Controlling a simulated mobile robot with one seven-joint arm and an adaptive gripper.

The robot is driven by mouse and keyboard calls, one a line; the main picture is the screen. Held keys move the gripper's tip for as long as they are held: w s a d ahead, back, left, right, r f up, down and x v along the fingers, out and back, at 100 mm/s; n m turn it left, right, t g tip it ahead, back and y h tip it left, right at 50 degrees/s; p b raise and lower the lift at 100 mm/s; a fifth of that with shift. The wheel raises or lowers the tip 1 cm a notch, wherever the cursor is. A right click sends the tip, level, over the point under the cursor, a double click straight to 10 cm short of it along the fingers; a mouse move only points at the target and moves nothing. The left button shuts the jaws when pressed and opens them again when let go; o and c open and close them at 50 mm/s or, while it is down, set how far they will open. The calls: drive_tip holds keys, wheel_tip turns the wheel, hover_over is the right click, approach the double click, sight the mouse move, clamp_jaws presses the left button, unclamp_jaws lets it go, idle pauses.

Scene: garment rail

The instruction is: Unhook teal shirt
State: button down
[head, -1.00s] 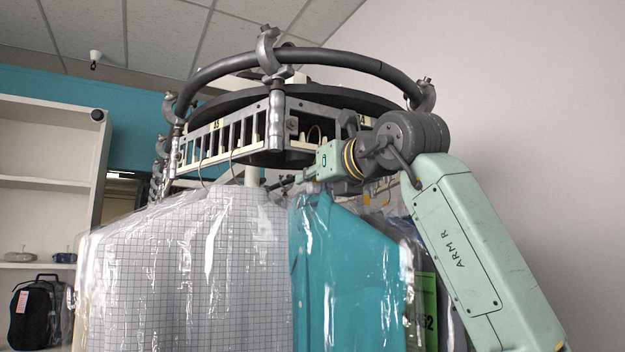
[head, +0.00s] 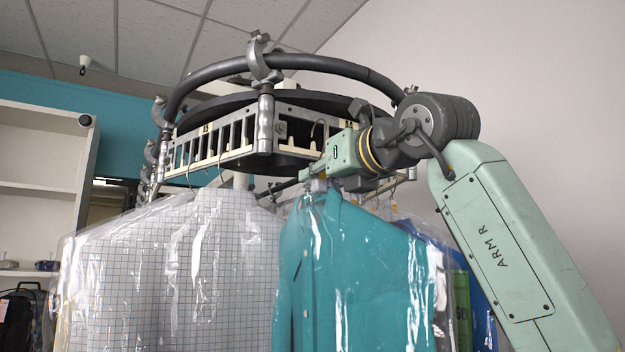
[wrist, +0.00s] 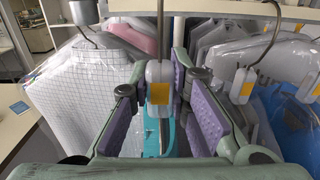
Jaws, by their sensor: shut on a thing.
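The teal shirt (head: 352,265) hangs upright in clear plastic under the round rail, right of a white checked shirt (head: 215,265). My gripper (head: 308,184) is at the top of the teal shirt. In the wrist view my gripper (wrist: 160,100) is shut on the neck of a hanger, at a white piece with an orange label (wrist: 158,82). A strip of teal (wrist: 175,135) shows below it, between the purple pads. A thin hook (head: 320,128) rises above my gripper in front of the rail's slotted band. I cannot tell whether it still bears on the rail.
The slotted rail band (head: 215,143) and dark ring (head: 330,62) stand close above my gripper. Another tagged hanger (wrist: 243,85) is close right of my fingers. A blue garment (head: 470,270) hangs behind the teal shirt. White shelves (head: 40,190) stand at left.

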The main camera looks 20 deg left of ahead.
drive_tip(key=shift+s+d, duration=0.4)
drive_tip(key=shift+d, duration=0.1)
drive_tip(key=shift+b+v, duration=0.6)
drive_tip(key=shift+v, duration=3.75)
drive_tip(key=v, duration=1.1)
drive_tip(key=shift+p, duration=0.3)
